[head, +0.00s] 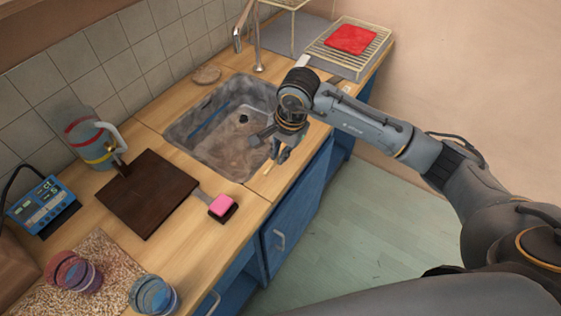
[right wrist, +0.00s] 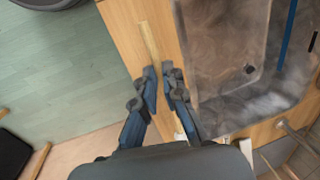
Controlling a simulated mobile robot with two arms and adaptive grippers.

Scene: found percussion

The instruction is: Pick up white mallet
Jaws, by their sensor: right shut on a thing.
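A thin pale wooden stick (right wrist: 149,42), which looks like the mallet's handle, runs between the fingertips of my right gripper (right wrist: 160,72) in the right wrist view. A short pale end of it (head: 268,169) shows just below my right gripper (head: 280,152) in the head view. The gripper is shut on this stick, low over the wooden counter strip at the sink's front edge. My left gripper is not in view.
The sink (head: 218,125) lies directly beside the gripper. A dark board (head: 148,193), a pink block (head: 222,205), a banded jug (head: 90,140), a blue device (head: 43,205) and glasses (head: 153,296) stand on the counter. A wire rack (head: 325,47) holds a red cloth (head: 351,39).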

